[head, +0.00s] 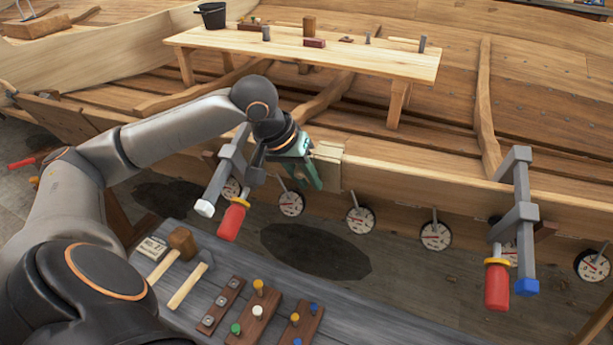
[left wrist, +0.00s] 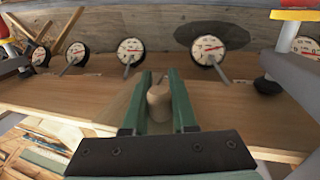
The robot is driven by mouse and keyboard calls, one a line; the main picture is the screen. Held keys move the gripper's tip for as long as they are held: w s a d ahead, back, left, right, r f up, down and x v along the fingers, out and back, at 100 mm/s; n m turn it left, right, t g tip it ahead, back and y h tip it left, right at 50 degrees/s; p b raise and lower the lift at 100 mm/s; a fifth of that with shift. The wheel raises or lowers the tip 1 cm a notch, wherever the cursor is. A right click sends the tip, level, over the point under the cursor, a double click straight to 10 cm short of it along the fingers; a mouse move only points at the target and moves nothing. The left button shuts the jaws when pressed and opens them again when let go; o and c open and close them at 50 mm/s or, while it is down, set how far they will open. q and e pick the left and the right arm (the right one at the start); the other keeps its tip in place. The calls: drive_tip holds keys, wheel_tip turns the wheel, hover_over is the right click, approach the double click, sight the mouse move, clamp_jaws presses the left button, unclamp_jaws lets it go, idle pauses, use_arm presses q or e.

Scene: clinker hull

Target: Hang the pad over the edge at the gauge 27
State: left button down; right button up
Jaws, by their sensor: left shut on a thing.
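The pad (head: 327,165), a pale tan block, sits at the top edge of the hull plank (head: 400,188) and appears to straddle it. My left gripper (head: 312,178) is at the pad's left side, with green fingers. In the left wrist view the fingers (left wrist: 158,85) are shut around a round wooden knob (left wrist: 158,102), which seems to belong to the pad. Several round dial gauges hang below the plank, among them one left of the pad (head: 291,203) and one right of it (head: 360,220). Their numbers are too small to read. My right gripper is not in view.
Grey clamps with red handles grip the plank at left (head: 233,170) and right (head: 516,215). A wooden bench (head: 380,62) with small items stands inside the hull. A grey table (head: 390,325) in front holds a mallet (head: 183,242) and pegged blocks.

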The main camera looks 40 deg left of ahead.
use_arm(q)
drive_tip(key=shift+f, duration=0.2)
idle(0.5)
drive_tip(key=c, duration=0.6)
unclamp_jaws()
drive_tip(key=shift+c, duration=0.2)
drive_tip(key=shift+f, duration=0.1)
drive_tip(key=p+v, duration=0.1)
drive_tip(key=v, duration=1.1)
drive_tip(key=shift+r, duration=0.25)
drive_tip(key=shift+a, duration=0.1)
